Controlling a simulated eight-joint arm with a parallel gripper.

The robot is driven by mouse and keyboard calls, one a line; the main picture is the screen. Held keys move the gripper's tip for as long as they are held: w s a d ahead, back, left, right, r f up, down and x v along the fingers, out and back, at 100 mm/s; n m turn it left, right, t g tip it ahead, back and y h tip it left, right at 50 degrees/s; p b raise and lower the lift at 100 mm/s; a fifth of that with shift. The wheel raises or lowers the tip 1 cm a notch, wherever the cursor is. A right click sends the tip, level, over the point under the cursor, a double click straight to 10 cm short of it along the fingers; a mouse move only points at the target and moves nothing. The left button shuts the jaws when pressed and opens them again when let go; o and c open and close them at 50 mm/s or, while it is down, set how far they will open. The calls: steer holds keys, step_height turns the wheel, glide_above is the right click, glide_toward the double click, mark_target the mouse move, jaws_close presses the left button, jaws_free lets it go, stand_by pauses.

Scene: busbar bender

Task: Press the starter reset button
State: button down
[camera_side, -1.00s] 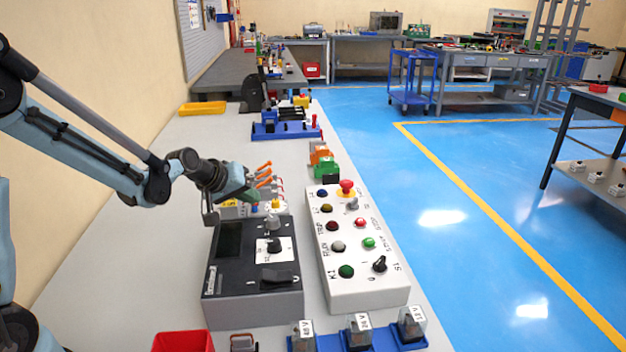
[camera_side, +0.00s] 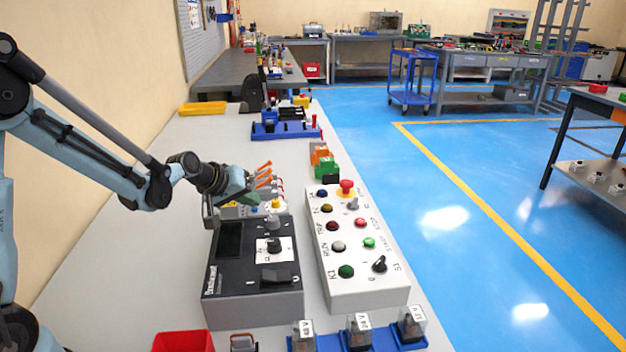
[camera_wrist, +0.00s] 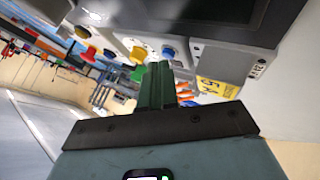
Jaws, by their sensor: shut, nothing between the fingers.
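The starter appears to be the light unit behind the black-topped instrument, with a yellow label (camera_wrist: 215,88) and a small blue button (camera_wrist: 168,52) beside a yellow-orange knob (camera_wrist: 138,54) in the wrist view. In the side view the yellow knob (camera_side: 276,205) shows, with the blue button partly hidden by my gripper. I cannot read which button is marked reset. My gripper (camera_side: 256,198) is over this unit. Its green fingers are together and empty in the wrist view (camera_wrist: 156,68), their tips close to the blue button; I cannot tell whether they touch.
The black-topped instrument (camera_side: 228,272) stands in front of the unit. A white control box (camera_side: 354,293) with several coloured buttons is to its right. Orange-handled levers (camera_side: 264,175) stand just behind my gripper. A red bin (camera_side: 183,342) is at the near edge.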

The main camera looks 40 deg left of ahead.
steer(key=shift+r, duration=0.8)
steer(key=shift+r, duration=0.1)
steer(key=shift+r, duration=2.4)
